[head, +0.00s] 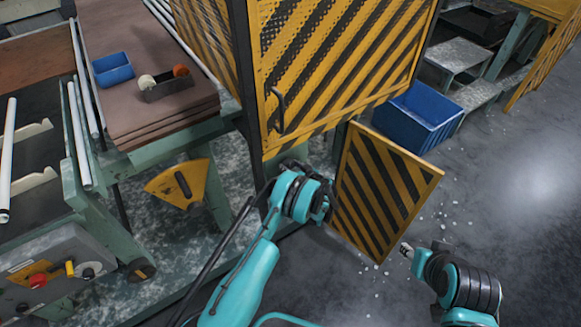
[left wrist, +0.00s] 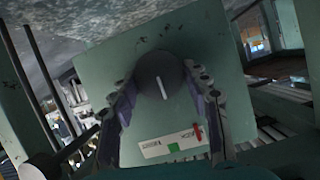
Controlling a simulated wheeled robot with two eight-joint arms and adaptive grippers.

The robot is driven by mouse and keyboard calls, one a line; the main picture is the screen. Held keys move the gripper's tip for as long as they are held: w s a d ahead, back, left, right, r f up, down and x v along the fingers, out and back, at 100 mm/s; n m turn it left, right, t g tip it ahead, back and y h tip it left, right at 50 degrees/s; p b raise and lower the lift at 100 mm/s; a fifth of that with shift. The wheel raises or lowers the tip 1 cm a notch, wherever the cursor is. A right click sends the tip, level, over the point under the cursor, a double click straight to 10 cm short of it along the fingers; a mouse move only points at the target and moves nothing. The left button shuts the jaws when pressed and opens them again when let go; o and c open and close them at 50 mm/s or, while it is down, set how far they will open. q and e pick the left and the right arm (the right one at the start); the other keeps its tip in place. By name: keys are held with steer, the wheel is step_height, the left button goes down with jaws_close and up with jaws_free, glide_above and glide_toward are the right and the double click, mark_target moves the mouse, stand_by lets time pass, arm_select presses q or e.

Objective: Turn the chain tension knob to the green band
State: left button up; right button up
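In the left wrist view a round dark knob (left wrist: 150,68) with a white pointer line sits on a pale green panel (left wrist: 100,62). The line runs nearly straight up and down, leaning slightly. Below the knob is a white label (left wrist: 158,148) with a small green patch (left wrist: 173,144) and a red mark (left wrist: 197,132). My left gripper (left wrist: 161,85) is open, its fingers on either side of the knob; contact cannot be told. In the head view my left arm reaches to the striped guard, and the knob is hidden. My right gripper (head: 406,250) is low at the right, its fingers unclear.
A yellow-black striped guard (head: 330,60) with a handle stands ahead. A striped panel (head: 385,190) leans below it, beside a blue bin (head: 420,115). A control box (head: 50,270) with a red button is at the left. White bits lie on the floor, which is open at right.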

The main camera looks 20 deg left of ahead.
stand_by(0.3)
arm_select(q)
steer(key=shift+s+a+n+t+h, duration=0.15)
steer(key=shift+n+t+h, duration=0.3)
steer(key=shift+n, duration=0.55)
steer(key=shift+f+n+t+h, duration=0.1)
steer(key=shift+n+t+h, duration=0.25)
steer(key=shift+n+t, duration=0.75)
steer(key=shift+n, duration=0.4)
steer(key=o, duration=1.2)
steer(key=shift+c, duration=0.2)
step_height(320, 180, up, 10)
